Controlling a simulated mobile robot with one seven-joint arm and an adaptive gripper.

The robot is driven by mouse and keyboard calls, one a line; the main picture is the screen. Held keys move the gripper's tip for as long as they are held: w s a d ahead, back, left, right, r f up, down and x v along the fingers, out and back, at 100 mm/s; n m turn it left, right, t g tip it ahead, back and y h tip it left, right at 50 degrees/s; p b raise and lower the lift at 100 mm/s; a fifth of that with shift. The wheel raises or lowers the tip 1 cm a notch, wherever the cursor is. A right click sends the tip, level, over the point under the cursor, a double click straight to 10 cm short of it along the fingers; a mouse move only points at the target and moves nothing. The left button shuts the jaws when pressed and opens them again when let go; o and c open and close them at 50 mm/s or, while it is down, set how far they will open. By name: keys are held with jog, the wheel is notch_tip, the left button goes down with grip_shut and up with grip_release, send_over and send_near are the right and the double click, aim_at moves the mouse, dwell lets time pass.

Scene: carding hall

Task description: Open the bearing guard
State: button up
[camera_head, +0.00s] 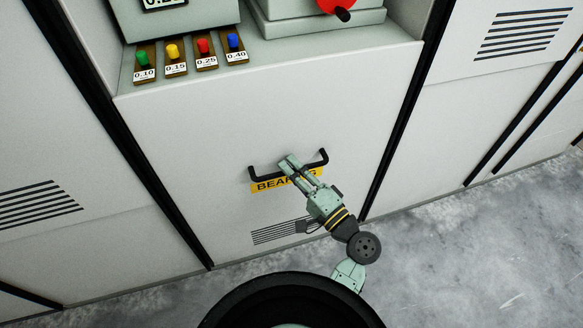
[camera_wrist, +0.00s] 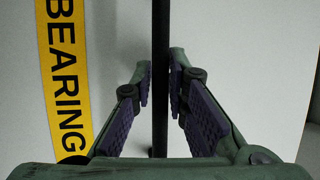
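The bearing guard is a pale panel (camera_head: 190,150) in the machine front. It has a black bar handle (camera_head: 262,173) and a yellow label (camera_head: 265,187) reading BEARING, partly covered by my gripper in the head view. The panel looks flush with its surround. My gripper (camera_head: 288,166) is at the middle of the handle. In the wrist view, the black bar (camera_wrist: 160,40) runs between the two fingertips (camera_wrist: 160,75), with a purple pad close on each side. The fingers look shut on the bar. The yellow label (camera_wrist: 66,75) is left of them.
Above the panel is a ledge (camera_head: 290,60) with green, yellow, red and blue knobbed pieces on tags and a box with a red knob (camera_head: 335,6). A vent (camera_head: 280,231) is below the handle. Grey floor (camera_head: 480,250) lies open at the right.

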aim_at(279, 128)
jog(key=o, duration=0.3)
jog(key=shift+r, duration=0.1)
notch_tip(279, 128, up, 10)
dwell(0.6)
